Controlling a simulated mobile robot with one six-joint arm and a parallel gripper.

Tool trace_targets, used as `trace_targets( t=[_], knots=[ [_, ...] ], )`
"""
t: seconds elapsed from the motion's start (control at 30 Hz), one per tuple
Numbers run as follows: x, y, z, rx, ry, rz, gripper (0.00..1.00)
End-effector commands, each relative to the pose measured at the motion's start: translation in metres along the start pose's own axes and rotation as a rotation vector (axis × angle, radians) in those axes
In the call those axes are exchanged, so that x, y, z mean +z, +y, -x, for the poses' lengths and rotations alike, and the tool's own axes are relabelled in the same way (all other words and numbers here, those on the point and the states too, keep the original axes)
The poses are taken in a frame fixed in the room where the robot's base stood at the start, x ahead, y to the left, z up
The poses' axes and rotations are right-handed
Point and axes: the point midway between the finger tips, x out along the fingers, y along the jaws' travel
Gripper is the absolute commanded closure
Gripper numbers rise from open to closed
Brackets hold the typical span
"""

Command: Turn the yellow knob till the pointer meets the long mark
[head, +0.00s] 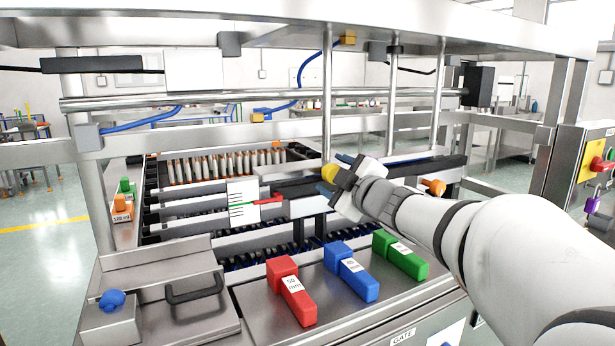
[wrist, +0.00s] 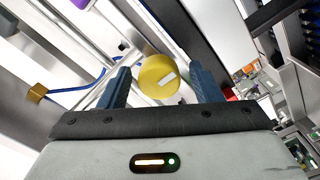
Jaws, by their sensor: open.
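The yellow knob (head: 329,173) shows at the tip of my gripper in the head view. My gripper (wrist: 160,85) is open, with a finger on each side of the knob; I see a gap at the right finger and cannot tell whether the left one touches. A white scale plate (head: 243,203) with several dark marks and one green mark stands left of my gripper. The red pointer (head: 266,200) lies at its right edge, close to the green mark.
Red (head: 291,291), blue (head: 351,271) and green (head: 399,254) blocks lie on the metal top in front. A lidded metal box with a black handle (head: 194,289) and a blue knob (head: 112,299) are at the front left. An orange knob (head: 433,187) is behind my arm. Vertical rods (head: 393,100) rise behind my gripper.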

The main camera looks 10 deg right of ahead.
Motion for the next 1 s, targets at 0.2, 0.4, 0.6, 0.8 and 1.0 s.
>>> trace_targets(
  t=[0.2, 0.4, 0.6, 0.8, 1.0],
  knots=[
    [0.000, 0.002, 0.017, 0.003, -0.001, 0.000, 0.42],
    [-0.001, 0.002, 0.053, 0.004, -0.003, 0.002, 0.42],
    [0.000, 0.001, 0.075, 0.002, -0.001, 0.001, 0.42],
    [0.000, 0.000, 0.079, 0.000, 0.000, 0.000, 0.42],
    [-0.001, 0.000, 0.079, 0.002, -0.004, -0.003, 0.42]
  ],
)
